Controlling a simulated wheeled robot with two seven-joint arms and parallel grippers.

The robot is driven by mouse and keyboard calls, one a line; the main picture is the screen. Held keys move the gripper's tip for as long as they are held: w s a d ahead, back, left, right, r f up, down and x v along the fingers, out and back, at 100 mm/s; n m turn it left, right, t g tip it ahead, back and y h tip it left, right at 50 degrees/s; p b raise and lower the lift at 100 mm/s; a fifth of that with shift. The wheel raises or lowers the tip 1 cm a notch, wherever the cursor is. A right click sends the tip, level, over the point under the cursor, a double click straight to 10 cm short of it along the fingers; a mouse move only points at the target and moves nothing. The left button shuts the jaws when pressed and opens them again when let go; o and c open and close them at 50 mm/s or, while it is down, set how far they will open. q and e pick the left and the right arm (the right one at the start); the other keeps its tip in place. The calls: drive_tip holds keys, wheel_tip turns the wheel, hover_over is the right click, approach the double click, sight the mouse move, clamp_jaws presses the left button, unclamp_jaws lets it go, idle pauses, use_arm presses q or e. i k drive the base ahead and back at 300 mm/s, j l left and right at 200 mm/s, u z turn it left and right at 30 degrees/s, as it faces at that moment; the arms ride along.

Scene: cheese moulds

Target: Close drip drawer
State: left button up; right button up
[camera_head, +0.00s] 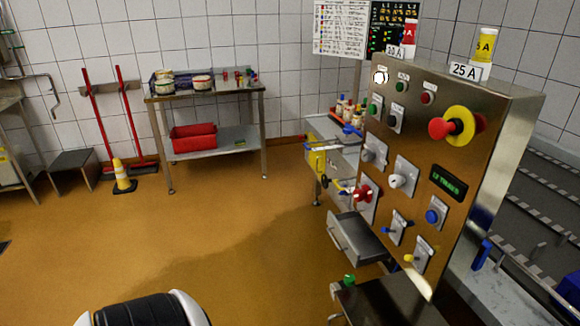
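The drip drawer (356,243) is a grey metal drawer at the lower left of the upright control cabinet (445,150). It stands pulled out to the left, with its open top and a bar handle (336,238) on its front showing. How far its rear part reaches into the cabinet is hidden. Neither of my grippers can be made out. A rounded black and white part at the bottom left edge seems to be mine.
The cabinet carries several knobs and a large red knob on a yellow disc (455,125). A dark metal surface (385,300) with a green knob lies below the drawer. Orange floor (230,220) is clear left of the drawer. A steel table (205,94) stands behind.

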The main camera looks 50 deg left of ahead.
sight(361, 245)
drive_tip(key=u, duration=1.3)
drive_tip(key=z, duration=0.3)
drive_tip(key=i+j+z, duration=0.5)
drive_tip(key=j+z, duration=0.25)
drive_tip(key=j, duration=0.2)
